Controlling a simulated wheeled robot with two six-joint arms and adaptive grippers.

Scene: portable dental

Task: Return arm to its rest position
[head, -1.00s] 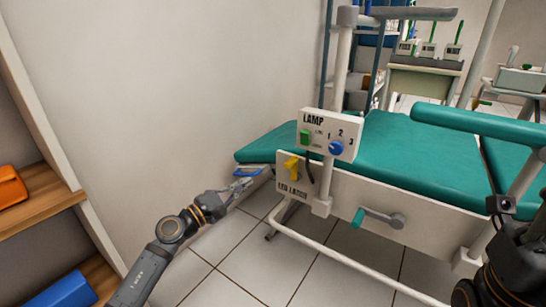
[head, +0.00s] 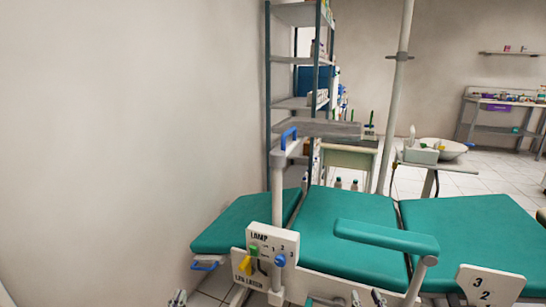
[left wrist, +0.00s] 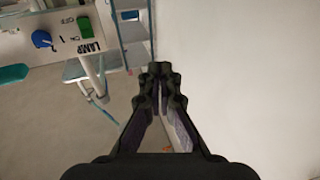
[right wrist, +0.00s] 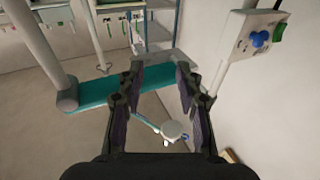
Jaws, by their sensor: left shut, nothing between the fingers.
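My left gripper (head: 177,298) shows at the bottom edge of the head view, left of the lamp panel (head: 272,240). In the left wrist view its fingertips (left wrist: 160,72) meet and hold nothing; the lamp panel is upside down at the upper left. My right gripper (head: 367,298) shows at the bottom edge, right of the panel, near the couch side. In the right wrist view its fingers (right wrist: 160,72) are apart and empty. A grey horizontal arm (head: 335,129) with a blue handle (head: 289,138) tops the pole above the panel. A teal padded armrest (head: 385,237) lies over the couch.
The teal couch (head: 345,216) crosses the front. A shelf rack (head: 292,104) stands behind the pole. A bare wall (head: 130,150) fills the left.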

